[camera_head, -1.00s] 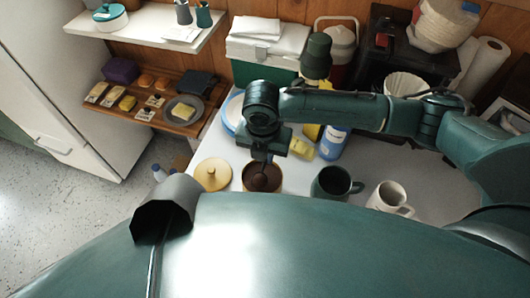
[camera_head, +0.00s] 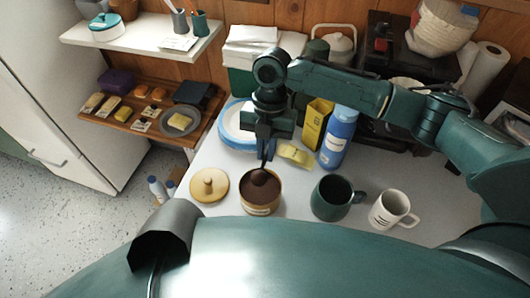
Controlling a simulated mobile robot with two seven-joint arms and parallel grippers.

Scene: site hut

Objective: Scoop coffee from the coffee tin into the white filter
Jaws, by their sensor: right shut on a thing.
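The coffee tin (camera_head: 262,208), tan with dark brown coffee inside, stands open near the table's front left. My right gripper (camera_head: 267,152) is above it, pointing down, shut on a thin dark handle, seemingly the scoop's. A rounded brown mass (camera_head: 259,178) shows below the handle at the tin's mouth; I cannot clearly tell scoop bowl from coffee. The tin's wooden lid (camera_head: 209,185) lies to its left. The white filter (camera_head: 406,83) is mostly hidden behind my right arm, at the black coffee maker. My left gripper is not in view.
A dark green mug (camera_head: 330,198) and a white mug (camera_head: 390,209) stand right of the tin. Behind are a yellow sponge (camera_head: 295,155), a yellow box (camera_head: 315,123), a blue bottle (camera_head: 338,137) and blue-rimmed plates (camera_head: 232,135). Shelves are at left.

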